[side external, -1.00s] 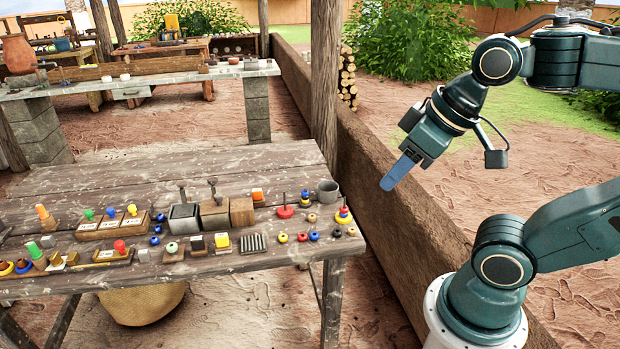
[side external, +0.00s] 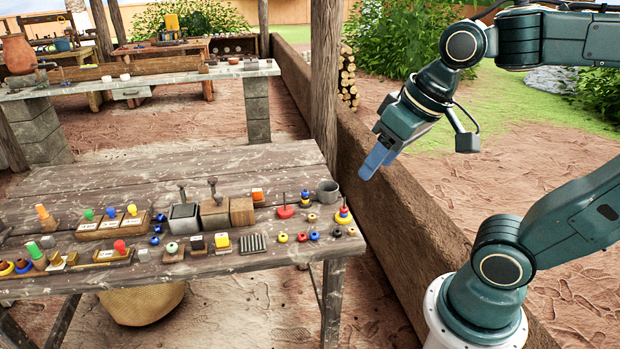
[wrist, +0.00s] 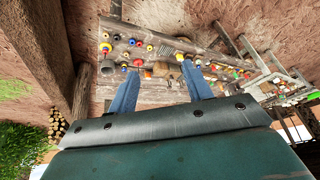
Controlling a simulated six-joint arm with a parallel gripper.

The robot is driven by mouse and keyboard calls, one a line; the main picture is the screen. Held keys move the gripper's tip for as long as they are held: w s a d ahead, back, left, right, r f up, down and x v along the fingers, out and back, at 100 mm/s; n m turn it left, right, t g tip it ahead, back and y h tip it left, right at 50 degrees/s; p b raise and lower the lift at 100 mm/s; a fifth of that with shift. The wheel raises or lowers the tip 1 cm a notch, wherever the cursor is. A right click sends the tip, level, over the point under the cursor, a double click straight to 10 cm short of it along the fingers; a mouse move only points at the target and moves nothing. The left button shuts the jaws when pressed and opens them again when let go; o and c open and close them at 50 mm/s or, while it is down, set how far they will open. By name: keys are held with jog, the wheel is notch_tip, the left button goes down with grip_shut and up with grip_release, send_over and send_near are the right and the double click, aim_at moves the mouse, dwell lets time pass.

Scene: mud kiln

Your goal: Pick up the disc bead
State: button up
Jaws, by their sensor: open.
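I cannot tell which is the disc bead. My gripper (side external: 371,168) is in the air to the right of the table and above it, apart from everything. In the wrist view its two blue fingers (wrist: 162,72) are spread with nothing between them. The beads show small and far off beyond the fingertips there.
A grey mug (side external: 328,191), stacked rings (side external: 344,215) and a red spindle piece (side external: 285,211) stand near the beads. Boxes, blocks and pegs fill the table's left part. A wooden post (side external: 325,80) and a low mud wall (side external: 400,225) stand beside the table.

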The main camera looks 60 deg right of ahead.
jog(key=w+d+f+m+g, duration=0.1)
jog(key=w+d+f+m, duration=0.25)
jog(key=w, duration=0.45)
jog(key=w+d+f+m+g+y, duration=0.1)
jog(key=w+d+f+m+g, duration=0.1)
jog(key=w+f+m, duration=0.45)
jog(key=w+d+f+m+g, duration=0.1)
jog(key=w+d+m, duration=0.1)
jog(key=w, duration=0.7)
jog(key=w+d+f+m, duration=0.2)
jog(key=f, duration=0.3)
jog(key=w+d+f+m, duration=0.2)
jog(key=f+m, duration=0.1)
jog(key=f, duration=0.3)
jog(key=shift+w+f+g+y, duration=0.15)
jog(key=shift+w+g+y, duration=0.2)
jog(key=shift+g+y, duration=0.05)
jog(key=shift+f, duration=0.1)
send_over(283, 238)
jog(key=d, duration=0.2)
jog(key=shift+w+a+f, duration=0.1)
jog(key=shift+w+f, duration=0.05)
jog(key=shift+f, duration=3.95)
jog(key=shift+w+a+f, duration=0.1)
jog(key=shift+a+f, duration=0.1)
jog(key=shift+f, duration=1.1)
jog(key=shift+a+f, duration=0.15)
jog(key=shift+f, duration=1.15)
